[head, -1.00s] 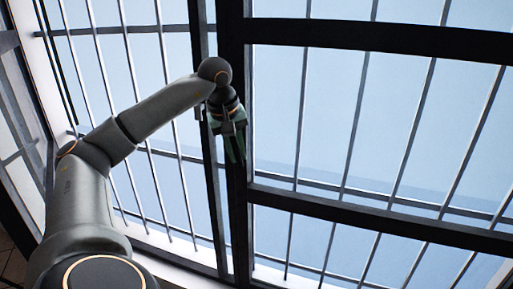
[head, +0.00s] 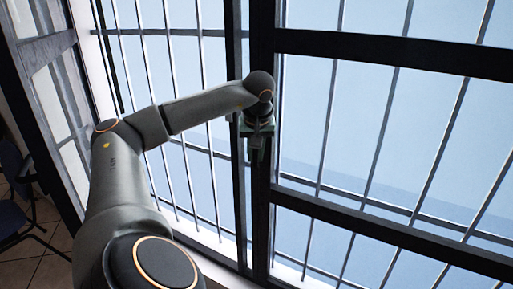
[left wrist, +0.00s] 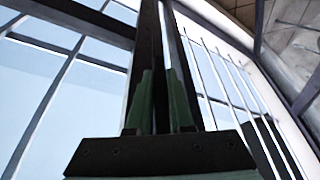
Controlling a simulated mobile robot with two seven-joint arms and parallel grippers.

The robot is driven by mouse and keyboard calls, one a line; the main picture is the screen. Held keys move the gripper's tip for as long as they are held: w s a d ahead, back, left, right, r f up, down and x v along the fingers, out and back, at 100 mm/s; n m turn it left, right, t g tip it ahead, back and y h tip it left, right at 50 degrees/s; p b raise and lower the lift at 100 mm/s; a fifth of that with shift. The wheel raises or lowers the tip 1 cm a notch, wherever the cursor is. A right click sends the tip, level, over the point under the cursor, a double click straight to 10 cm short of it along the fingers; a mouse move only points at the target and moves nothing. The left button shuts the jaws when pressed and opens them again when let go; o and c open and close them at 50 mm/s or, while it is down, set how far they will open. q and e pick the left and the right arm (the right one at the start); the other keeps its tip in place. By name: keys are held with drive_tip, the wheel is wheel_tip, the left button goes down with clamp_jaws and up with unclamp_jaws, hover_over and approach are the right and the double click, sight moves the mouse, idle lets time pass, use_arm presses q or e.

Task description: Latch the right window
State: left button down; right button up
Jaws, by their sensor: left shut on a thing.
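The right window (head: 400,52) has a dark frame with wide cross rails and fills the right of the head view. Its dark upright (head: 261,215) stands beside a thinner upright (head: 238,200), with a narrow bright gap between them. My left gripper (head: 257,152) is at the right window's upright, about halfway up the picture. In the left wrist view its green fingers (left wrist: 161,95) are shut with a dark upright part between them. Whether this part is a handle or the frame edge I cannot tell. A latch is not clearly visible. My right gripper is not in view.
Thin light bars (head: 335,120) run behind the panes. An open dark-framed panel (head: 60,95) stands at the far left. A dark blue chair (head: 15,200) is at the left edge on the tiled floor (head: 45,265). A pale sill (head: 215,245) runs below the window.

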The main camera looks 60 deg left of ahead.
use_arm(q)
drive_tip(key=c, duration=0.8)
unclamp_jaws()
